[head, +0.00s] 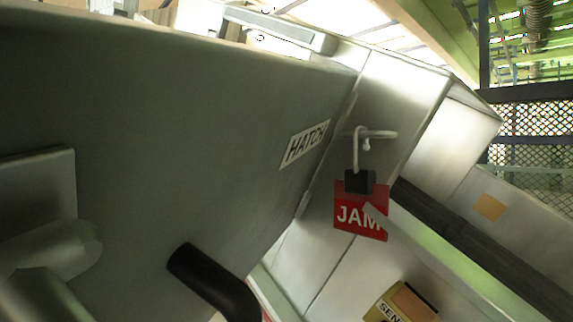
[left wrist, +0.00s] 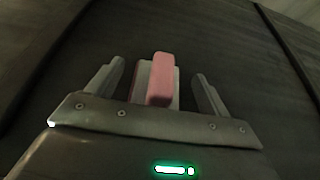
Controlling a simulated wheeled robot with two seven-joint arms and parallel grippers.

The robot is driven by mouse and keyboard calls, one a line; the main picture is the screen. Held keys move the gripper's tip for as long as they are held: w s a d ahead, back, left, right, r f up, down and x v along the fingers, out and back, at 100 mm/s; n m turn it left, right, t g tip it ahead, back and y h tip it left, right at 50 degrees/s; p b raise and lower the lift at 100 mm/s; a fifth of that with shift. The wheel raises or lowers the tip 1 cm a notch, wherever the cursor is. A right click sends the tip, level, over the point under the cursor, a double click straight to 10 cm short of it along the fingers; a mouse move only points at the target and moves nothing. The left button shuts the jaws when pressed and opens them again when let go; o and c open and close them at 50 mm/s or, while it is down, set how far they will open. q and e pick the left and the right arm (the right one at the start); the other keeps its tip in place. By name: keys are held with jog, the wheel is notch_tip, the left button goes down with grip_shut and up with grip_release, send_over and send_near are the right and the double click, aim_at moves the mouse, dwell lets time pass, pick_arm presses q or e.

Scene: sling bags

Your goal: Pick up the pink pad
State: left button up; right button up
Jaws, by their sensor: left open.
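The pink pad (left wrist: 161,82) shows in the left wrist view as a small upright block with rounded corners. A pale grey piece (left wrist: 141,80) is right behind it and shows on both sides. My left gripper (left wrist: 159,70) is open, with one finger to the left of the pad and one to the right. Gaps show between the pad and both fingers. The pad's lower end meets the gripper's front edge in the picture, and I cannot tell how deep it sits between the fingers. The head view shows neither the pad nor my right gripper.
In the head view a large grey panel labelled HATCH (head: 305,145) fills the left, with a black curved handle (head: 215,280) below. A red JAM tag (head: 360,217) hangs from a metal latch (head: 368,134). A yellowish box (head: 402,303) is at the bottom. Dark surface surrounds the pad.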

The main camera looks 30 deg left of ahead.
pick_arm(q)
jog(key=shift+s+a+r, duration=0.1)
jog(key=shift+s+r, duration=0.05)
jog(key=shift+s, duration=0.3)
jog(key=shift+c, duration=1)
jog(key=c, duration=0.9)
jog(key=shift+r, duration=0.6)
notch_tip(320, 180, up, 3)
jog(key=shift+s+a+f, duration=0.1)
jog(key=shift+a, duration=0.05)
jog(key=s+r, duration=0.3)
jog(key=s, duration=0.1)
jog(key=s+r, duration=0.3)
jog(key=s, duration=0.2)
jog(key=s+r, duration=0.3)
jog(key=s, duration=0.1)
jog(key=shift+s+a, duration=0.3)
jog(key=shift+a, duration=0.05)
